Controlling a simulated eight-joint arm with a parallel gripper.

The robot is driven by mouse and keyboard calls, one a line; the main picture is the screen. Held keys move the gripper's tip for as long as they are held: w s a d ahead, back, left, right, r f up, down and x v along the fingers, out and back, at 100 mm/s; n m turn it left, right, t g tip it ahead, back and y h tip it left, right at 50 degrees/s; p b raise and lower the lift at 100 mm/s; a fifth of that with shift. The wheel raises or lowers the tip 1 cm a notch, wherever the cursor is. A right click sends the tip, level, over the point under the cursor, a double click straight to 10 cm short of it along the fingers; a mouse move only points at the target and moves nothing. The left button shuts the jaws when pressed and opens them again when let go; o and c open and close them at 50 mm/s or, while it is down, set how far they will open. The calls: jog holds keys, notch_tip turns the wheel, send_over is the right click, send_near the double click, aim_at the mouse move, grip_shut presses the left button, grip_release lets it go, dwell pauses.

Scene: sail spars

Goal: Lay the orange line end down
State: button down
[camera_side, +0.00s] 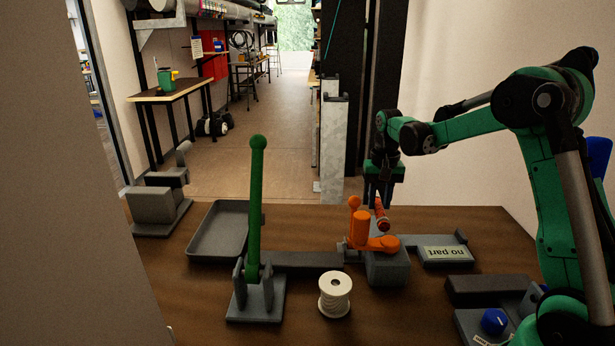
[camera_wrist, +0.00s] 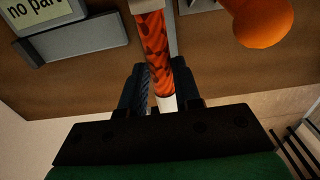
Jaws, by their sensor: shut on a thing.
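The orange line end (camera_side: 381,214) is a short orange rod with a dark pattern. My gripper (camera_side: 377,198) is shut on it and holds it above the table, just behind the orange cleat-like part (camera_side: 372,241) on a grey block (camera_side: 388,268). In the wrist view the line end (camera_wrist: 154,42) runs between the fingers of my gripper (camera_wrist: 159,88), with a pale band at its far end and a white tip near the fingers. A round orange knob (camera_wrist: 262,20) shows at the upper right there. Whether the line end touches anything below is unclear.
A green upright lever (camera_side: 257,200) stands in a grey bracket (camera_side: 257,300). A white spool (camera_side: 335,294) stands front centre. A grey tray (camera_side: 218,230) lies at left. A holder with a "no part" label (camera_side: 446,253) sits right of the block. Bare wood (camera_side: 300,225) shows behind.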

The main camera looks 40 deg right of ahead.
jog(key=a+r+n, duration=0.4)
jog(key=a+r, duration=0.1)
jog(key=a, duration=0.4)
jog(key=a+r+n, duration=0.5)
jog(key=a, duration=0.4)
jog(key=s+a+r+n, duration=0.2)
jog(key=s+a+n, duration=0.1)
jog(key=s+a, duration=0.5)
jog(key=s+a+r+n, duration=0.2)
jog(key=s+a, duration=0.5)
jog(key=a, duration=0.2)
jog(key=s+a+n, duration=0.2)
jog(key=s+n, duration=0.2)
jog(key=s, duration=0.8)
notch_tip(320, 180, down, 20)
jog(key=shift+d+f, duration=0.1)
jog(key=shift+d, duration=0.05)
